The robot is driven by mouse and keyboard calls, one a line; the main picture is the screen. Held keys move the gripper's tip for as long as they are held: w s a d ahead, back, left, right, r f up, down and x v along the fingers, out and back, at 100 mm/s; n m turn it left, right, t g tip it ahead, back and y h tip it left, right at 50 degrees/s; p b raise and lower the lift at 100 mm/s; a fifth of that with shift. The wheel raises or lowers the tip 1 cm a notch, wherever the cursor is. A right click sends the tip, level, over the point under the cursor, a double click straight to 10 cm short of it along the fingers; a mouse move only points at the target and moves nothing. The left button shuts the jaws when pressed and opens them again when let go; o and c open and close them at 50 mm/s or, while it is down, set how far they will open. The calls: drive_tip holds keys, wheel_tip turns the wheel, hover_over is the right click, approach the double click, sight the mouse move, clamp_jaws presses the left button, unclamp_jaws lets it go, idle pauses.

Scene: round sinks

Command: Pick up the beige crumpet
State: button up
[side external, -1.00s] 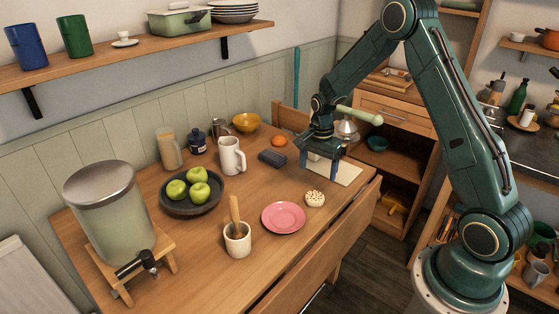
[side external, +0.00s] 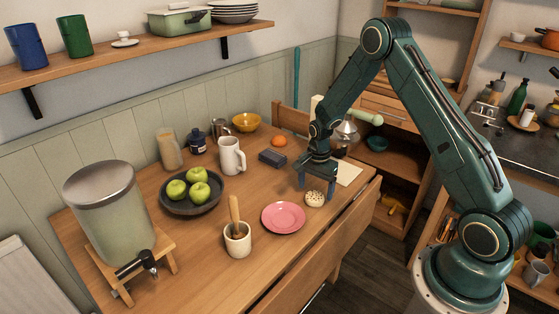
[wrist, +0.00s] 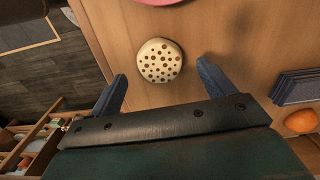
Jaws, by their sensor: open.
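The beige crumpet (side external: 315,199) is a small round piece with brown holes on top, lying on the wooden table just right of the pink plate (side external: 283,217). In the wrist view the crumpet (wrist: 160,61) lies beyond the fingertips, roughly centred between the two blue fingers. My gripper (side external: 316,192) is open and empty, close above and behind the crumpet in the side view. In the wrist view my gripper (wrist: 163,72) has its fingers spread wider than the crumpet. I see no contact with it.
A white mug (side external: 231,156), a bowl of green apples (side external: 214,206) and a mortar (side external: 238,242) stand to the left. The table's front edge is near the crumpet.

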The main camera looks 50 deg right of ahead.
sight(315, 199)
drive_tip(key=shift+f, duration=1.3)
drive_tip(key=c, duration=1.1)
